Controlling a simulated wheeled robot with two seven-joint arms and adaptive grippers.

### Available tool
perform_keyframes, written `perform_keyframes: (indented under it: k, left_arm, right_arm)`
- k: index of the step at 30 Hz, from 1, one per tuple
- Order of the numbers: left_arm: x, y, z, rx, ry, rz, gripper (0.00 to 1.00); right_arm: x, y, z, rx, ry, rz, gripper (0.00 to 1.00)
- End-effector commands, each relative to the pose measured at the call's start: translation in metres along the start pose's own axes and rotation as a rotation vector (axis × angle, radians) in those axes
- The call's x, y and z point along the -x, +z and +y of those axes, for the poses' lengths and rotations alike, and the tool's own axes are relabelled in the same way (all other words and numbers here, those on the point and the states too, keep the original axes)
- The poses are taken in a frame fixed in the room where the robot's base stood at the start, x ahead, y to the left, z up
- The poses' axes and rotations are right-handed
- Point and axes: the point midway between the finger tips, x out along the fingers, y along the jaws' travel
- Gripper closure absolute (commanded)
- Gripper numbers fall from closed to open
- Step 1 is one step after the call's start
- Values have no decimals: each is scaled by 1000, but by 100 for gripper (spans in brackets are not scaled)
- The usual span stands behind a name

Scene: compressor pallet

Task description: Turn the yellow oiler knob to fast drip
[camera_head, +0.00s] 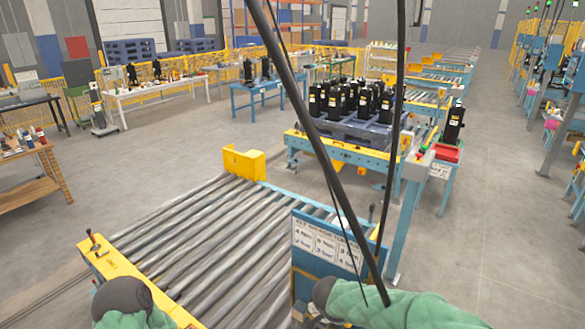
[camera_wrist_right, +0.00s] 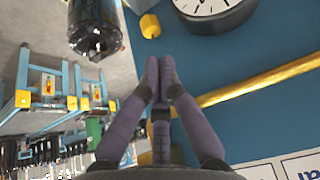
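A small yellow knob (camera_wrist_right: 150,26) shows at the top of the right wrist view, against a blue panel (camera_wrist_right: 245,75). My right gripper (camera_wrist_right: 159,65) has its two fingertips together, with nothing seen between them. The tips point toward the knob and lie a little below it in the picture, with a visible gap. The knob's setting cannot be read. In the head view neither the knob nor my right gripper can be made out. My left gripper is not in view; only part of my left arm shows at the lower left.
A round white gauge (camera_wrist_right: 208,8) is right of the knob, and a dark shiny cylinder (camera_wrist_right: 95,25) is left. A yellow bar (camera_wrist_right: 260,83) crosses the panel. In the head view, a roller conveyor (camera_head: 205,240) and a signed blue panel (camera_head: 325,243) stand in front.

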Motion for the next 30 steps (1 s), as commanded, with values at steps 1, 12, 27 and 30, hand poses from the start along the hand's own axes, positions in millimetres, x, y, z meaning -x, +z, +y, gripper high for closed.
perform_keyframes:
  k: [1, 12, 27, 30]
  left_arm:
    - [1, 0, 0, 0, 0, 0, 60]
    - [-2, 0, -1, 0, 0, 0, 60]
    - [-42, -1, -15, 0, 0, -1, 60]
    - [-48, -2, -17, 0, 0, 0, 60]
  right_arm:
    - [0, 0, -1, 2, -1, -1, 100]
    - [-18, 11, -1, 3, -1, -2, 100]
    - [-57, 32, -1, 1, -3, 1, 100]
    - [-61, 34, -1, 1, -2, 1, 100]
